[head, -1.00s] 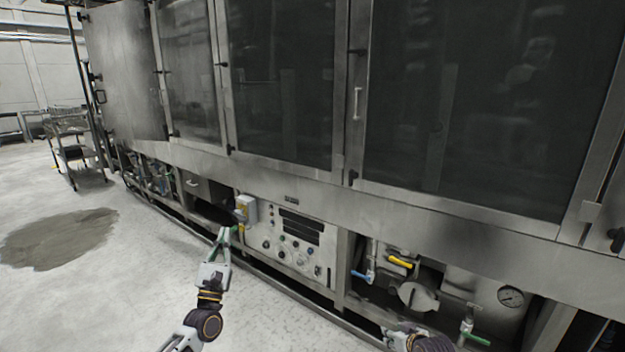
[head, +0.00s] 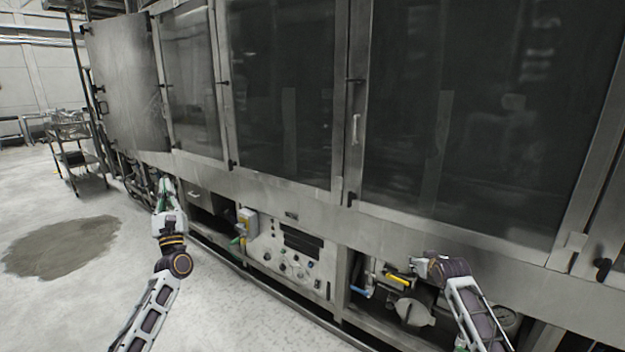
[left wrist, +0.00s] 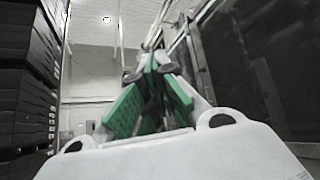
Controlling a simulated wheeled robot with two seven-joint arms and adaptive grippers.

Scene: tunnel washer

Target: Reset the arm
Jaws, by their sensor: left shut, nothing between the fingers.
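My left gripper (head: 166,185) is raised at the left of the head view, in front of the lower part of the tunnel washer (head: 290,195). Its green-padded fingers are shut and hold nothing; they also meet in the left wrist view (left wrist: 155,62). It is apart from the grey switch box (head: 247,220) on the control panel (head: 290,252). My right arm comes in at the lower right, in front of the piping. Its end (head: 425,265) shows only in part and its fingers cannot be made out.
Yellow (head: 398,278) and blue (head: 360,290) valve handles sit below the washer's dark doors. A metal cart (head: 75,160) stands at the far left. A dark wet patch (head: 62,247) lies on the otherwise clear floor at left. Dark stacked crates (left wrist: 28,80) show in the left wrist view.

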